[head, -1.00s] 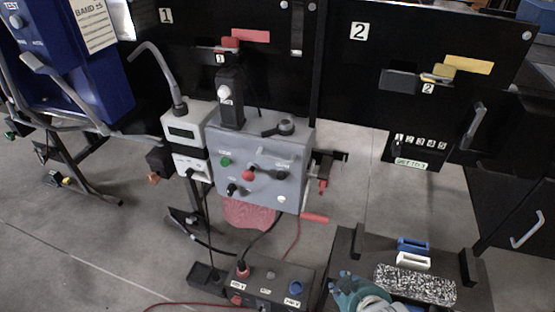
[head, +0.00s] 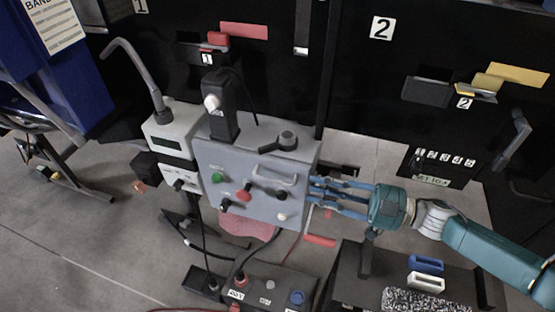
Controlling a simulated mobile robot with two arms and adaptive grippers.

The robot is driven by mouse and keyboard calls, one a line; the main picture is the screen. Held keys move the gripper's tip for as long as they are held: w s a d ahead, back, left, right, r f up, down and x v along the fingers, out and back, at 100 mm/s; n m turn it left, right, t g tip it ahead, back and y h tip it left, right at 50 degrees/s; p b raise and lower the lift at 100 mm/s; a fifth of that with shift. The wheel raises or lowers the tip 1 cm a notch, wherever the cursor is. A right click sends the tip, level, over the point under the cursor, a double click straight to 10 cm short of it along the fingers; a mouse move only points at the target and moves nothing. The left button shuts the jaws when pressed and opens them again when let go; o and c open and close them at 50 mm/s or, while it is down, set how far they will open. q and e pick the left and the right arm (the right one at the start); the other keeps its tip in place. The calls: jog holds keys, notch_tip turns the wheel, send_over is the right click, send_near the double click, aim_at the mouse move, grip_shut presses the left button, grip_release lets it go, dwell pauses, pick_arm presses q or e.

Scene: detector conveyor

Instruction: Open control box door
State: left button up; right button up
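The grey control box (head: 245,196) stands in the middle of the head view. Its front carries a green button, a red knob, black knobs, a white button and a pale handle (head: 277,172). A dark rotary knob (head: 287,139) and a black handheld device (head: 221,108) are on top. The door looks closed. My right gripper (head: 314,193) reaches in from the right, its blue fingers spread apart at the box's right edge. Nothing shows between the fingers. I cannot tell whether they touch the box. My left gripper is out of view.
A white display unit (head: 170,130) with a bent grey tube stands left of the box. A dark switch box (head: 266,287) sits below. Black panels marked 1 and 2 (head: 382,28) rise behind. Blue and white blocks (head: 426,264) lie at lower right.

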aim_at(293, 185)
jog(key=x, duration=0.2)
jog(key=p+x, duration=0.1)
jog(key=x, duration=0.1)
jog(key=s+r+p+x, duration=0.1)
jog(key=x, duration=0.1)
jog(key=shift+a, duration=0.45)
jog(key=p+x, duration=0.1)
jog(key=x, duration=0.2)
jog(key=shift+w+a+f, duration=0.15)
jog(key=shift+a+f, duration=0.05)
jog(key=shift+a, duration=0.1)
jog(key=shift+c, duration=0.8)
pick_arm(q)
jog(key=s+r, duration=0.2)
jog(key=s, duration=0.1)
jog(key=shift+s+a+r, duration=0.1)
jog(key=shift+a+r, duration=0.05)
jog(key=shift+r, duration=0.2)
pick_arm(e)
grip_shut()
